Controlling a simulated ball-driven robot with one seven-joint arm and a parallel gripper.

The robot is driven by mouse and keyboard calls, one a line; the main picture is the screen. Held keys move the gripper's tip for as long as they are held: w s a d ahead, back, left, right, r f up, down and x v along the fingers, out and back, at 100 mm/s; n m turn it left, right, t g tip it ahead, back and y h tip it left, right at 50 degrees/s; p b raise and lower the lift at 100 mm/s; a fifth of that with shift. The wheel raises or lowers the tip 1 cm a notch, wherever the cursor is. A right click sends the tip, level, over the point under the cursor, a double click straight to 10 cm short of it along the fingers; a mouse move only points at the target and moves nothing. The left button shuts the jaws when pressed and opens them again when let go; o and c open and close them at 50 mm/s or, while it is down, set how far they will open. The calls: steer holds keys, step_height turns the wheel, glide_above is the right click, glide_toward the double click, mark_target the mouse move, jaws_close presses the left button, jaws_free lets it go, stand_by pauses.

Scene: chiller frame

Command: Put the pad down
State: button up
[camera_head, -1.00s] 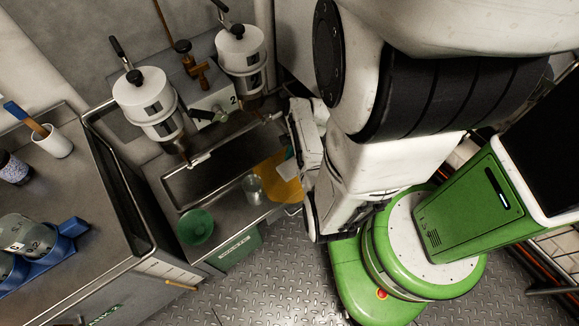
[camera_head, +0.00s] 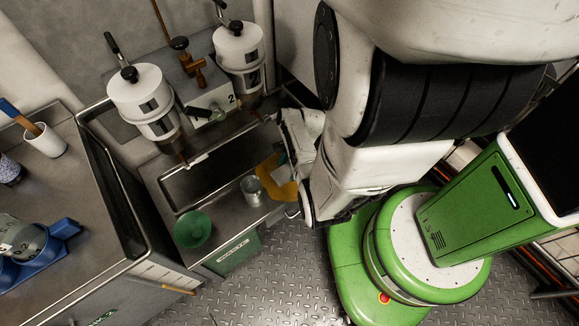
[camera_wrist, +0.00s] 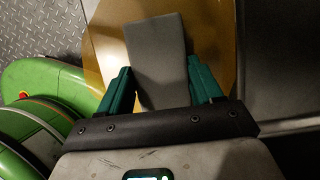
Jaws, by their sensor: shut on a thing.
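The pad (camera_wrist: 158,40) is a flat grey rectangle between the two green fingers of my gripper (camera_wrist: 158,68) in the wrist view. My gripper is shut on it. The pad is over a yellow-orange mat (camera_wrist: 108,55); I cannot tell whether it touches it. In the head view the mat (camera_head: 290,190) lies at the right end of the metal counter, partly hidden by my arm. The pad is not clear in that view.
A metal cup (camera_head: 252,190) stands beside the mat. A green bowl (camera_head: 192,229) stands further left, above a green waste bin (camera_head: 236,252). Two white-topped canisters (camera_head: 140,92) (camera_head: 238,45) are mounted behind the sunken trough (camera_head: 205,178). A blue rack (camera_head: 48,255) is on the left bench.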

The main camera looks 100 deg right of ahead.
steer(key=shift+f, duration=0.3)
steer(key=o, duration=1)
